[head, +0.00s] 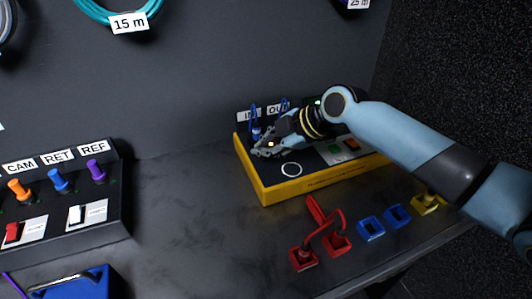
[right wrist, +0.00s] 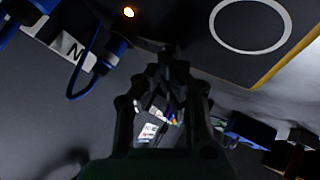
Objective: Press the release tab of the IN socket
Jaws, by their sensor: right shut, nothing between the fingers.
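The yellow-edged box (head: 318,184) has a dark top panel with the IN label (head: 247,115) and the OUT label (head: 277,108) at its back left. A blue plug with a cable loop (head: 256,132) stands at the IN socket; a blue cable also shows by OUT. My right gripper (head: 262,151) is low over the panel's left part, just in front of the IN plug, fingers shut and empty. In the right wrist view its fingers (right wrist: 165,92) are together, beside a blue cable loop (right wrist: 88,72) and a partly cut label. I cannot make out the release tab or any contact.
A white ring (head: 291,170) marks the panel. Red blocks (head: 303,258), blue blocks (head: 371,229) and a yellow block (head: 428,203) lie in front. A CAM/RET/REF panel (head: 62,238) stands left. The bench between is clear.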

